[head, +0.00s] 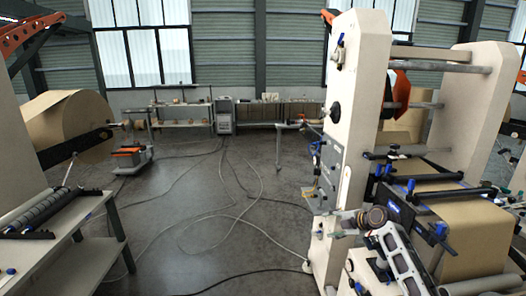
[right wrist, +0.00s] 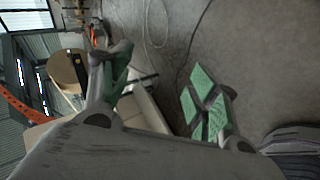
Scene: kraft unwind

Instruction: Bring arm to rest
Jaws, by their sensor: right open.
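My right gripper (right wrist: 160,82) shows in the right wrist view with its two fingers well apart. Green pads show on both fingers, and nothing is between them. In the head view, a pale jointed piece with a dark round joint stands at the lower right, in front of the machine. It appears to be part of my right arm, but I cannot make out the fingertips there. My left gripper is not in view.
A tall cream machine frame (head: 350,120) with a kraft paper web (head: 455,212) stands on the right. A kraft roll (head: 75,125) and a cream bench (head: 95,225) are at left. Cables (head: 225,215) cross the open grey floor between. Shelves (head: 180,115) line the back wall.

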